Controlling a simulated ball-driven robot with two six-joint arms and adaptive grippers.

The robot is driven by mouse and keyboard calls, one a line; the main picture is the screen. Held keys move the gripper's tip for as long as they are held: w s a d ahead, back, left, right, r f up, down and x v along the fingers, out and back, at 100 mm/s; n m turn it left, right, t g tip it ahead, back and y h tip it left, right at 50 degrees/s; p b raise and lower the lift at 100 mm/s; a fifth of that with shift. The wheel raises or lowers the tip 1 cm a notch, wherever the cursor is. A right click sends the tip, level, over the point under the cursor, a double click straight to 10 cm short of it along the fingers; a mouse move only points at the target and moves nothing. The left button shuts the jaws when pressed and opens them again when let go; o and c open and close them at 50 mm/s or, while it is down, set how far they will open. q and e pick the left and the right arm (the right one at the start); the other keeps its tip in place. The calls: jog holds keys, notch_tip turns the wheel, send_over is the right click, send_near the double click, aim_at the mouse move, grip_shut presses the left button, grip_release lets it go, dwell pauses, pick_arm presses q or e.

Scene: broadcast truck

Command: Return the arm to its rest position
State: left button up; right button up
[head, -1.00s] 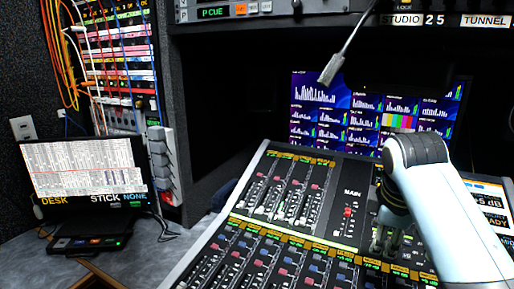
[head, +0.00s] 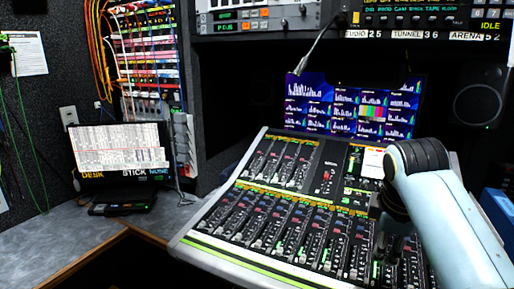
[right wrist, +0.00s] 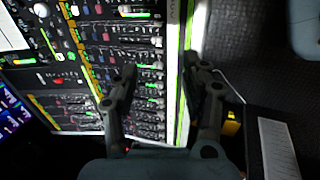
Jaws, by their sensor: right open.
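My right arm comes in from the lower right of the head view, with a pale blue link and a dark wrist. My right gripper (head: 388,248) hangs dark and partly blurred over the right part of the mixing console (head: 184,243). In the right wrist view the gripper (right wrist: 163,72) has its two fingers spread apart with nothing between them. The console's faders and front edge lie behind the fingers there. I cannot tell the exact gap between fingertips and console. My left gripper is not in view.
A screen (head: 350,105) stands behind the console, under an equipment rack (head: 240,24). A small display (head: 120,150) and a flat black box (head: 123,202) are on the grey desk (head: 45,243) at left. Patch cables (head: 100,60) hang behind. A blue box (head: 497,212) is at far right.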

jog(key=s+d+f+g+b, duration=0.1)
jog(key=s+f+g+b, duration=0.15)
jog(key=s+f, duration=0.8)
jog(key=s+d+f+m+g+b, duration=0.1)
jog(key=s+f+b, duration=0.35)
jog(key=f, duration=1.15)
jog(key=s+d+f+g+b, duration=0.1)
jog(key=s+f+g+b, duration=0.1)
jog(key=s+f, duration=0.9)
pick_arm(q)
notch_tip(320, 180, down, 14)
jog(key=b, duration=0.5)
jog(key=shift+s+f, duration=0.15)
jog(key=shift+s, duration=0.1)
pick_arm(e)
jog(key=s+d+f+m+t+y, duration=0.1)
jog(key=s+d+f+m+t, duration=0.1)
jog(key=s+f+m, duration=0.9)
jog(key=s+f, duration=1)
jog(key=s, duration=0.1)
jog(key=shift+s+d+f+m, duration=0.25)
jog(key=shift+s+m, duration=0.05)
jog(key=shift+s, duration=0.05)
